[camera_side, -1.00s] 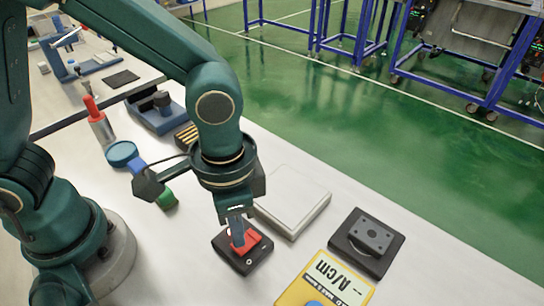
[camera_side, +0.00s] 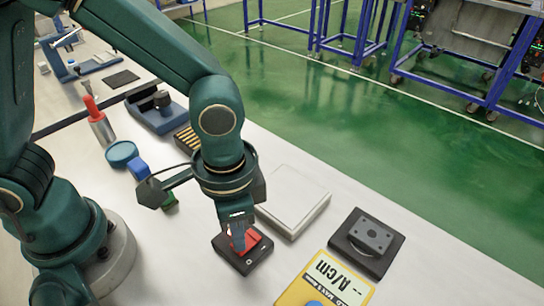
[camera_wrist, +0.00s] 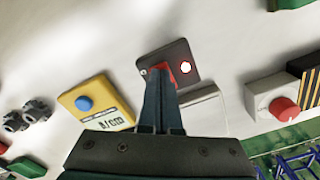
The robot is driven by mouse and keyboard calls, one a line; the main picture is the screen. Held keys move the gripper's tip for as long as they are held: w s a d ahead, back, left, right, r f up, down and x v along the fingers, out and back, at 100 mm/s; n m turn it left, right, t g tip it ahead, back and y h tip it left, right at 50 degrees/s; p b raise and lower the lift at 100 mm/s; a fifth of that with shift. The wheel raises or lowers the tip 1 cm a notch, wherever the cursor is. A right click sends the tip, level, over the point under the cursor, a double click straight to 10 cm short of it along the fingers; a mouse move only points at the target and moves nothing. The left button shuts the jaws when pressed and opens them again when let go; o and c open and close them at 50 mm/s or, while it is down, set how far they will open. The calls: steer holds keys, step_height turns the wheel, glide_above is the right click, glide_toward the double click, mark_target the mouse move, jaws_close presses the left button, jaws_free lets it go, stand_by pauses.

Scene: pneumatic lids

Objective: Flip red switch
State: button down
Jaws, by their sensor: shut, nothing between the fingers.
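The red switch (camera_side: 249,240) is a red rocker on a small black box (camera_side: 231,258) on the white table. In the wrist view the box (camera_wrist: 181,54) shows a bright light (camera_wrist: 186,67) at its right side and a bit of the red rocker (camera_wrist: 171,72). My gripper (camera_side: 238,247) is shut and empty, pointing down with its fingertips at the rocker. In the wrist view the fingers (camera_wrist: 161,72) cover part of the rocker, so I cannot tell whether they touch it or how it is tilted.
A pale flat box (camera_side: 293,203) stands just behind the switch. A black block with a round plate (camera_side: 370,238) and a yellow meter (camera_side: 330,280) lie to the right. A blue-topped round item (camera_side: 121,153) and a red-tipped cylinder (camera_side: 97,118) stand to the left.

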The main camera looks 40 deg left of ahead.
steer(key=shift+f, duration=0.35)
steer(key=shift+r, duration=3.55)
